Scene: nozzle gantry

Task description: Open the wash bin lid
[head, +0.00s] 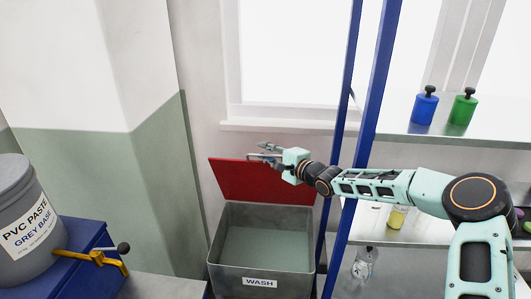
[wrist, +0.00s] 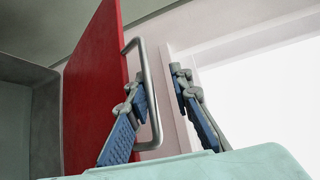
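The wash bin (head: 265,279) is a grey box with a "WASH" label, in the lower middle of the head view. Its red lid (head: 240,182) stands raised and tilted back at the rear edge, so the bin's inside shows. The lid also shows in the wrist view (wrist: 92,95), with a grey metal bar handle (wrist: 152,88) on its face. My gripper (head: 264,152) is at the lid's upper edge. In the wrist view its blue-padded fingers (wrist: 158,80) are apart, one on each side of the handle bar. Whether either finger touches the bar is unclear.
Blue gantry posts (head: 367,110) stand right of the bin, behind my arm. A shelf (head: 460,131) at right holds blue and green bottles. A blue stand (head: 75,262) with a grey paste drum (head: 22,215) and a yellow lever (head: 95,259) is at left.

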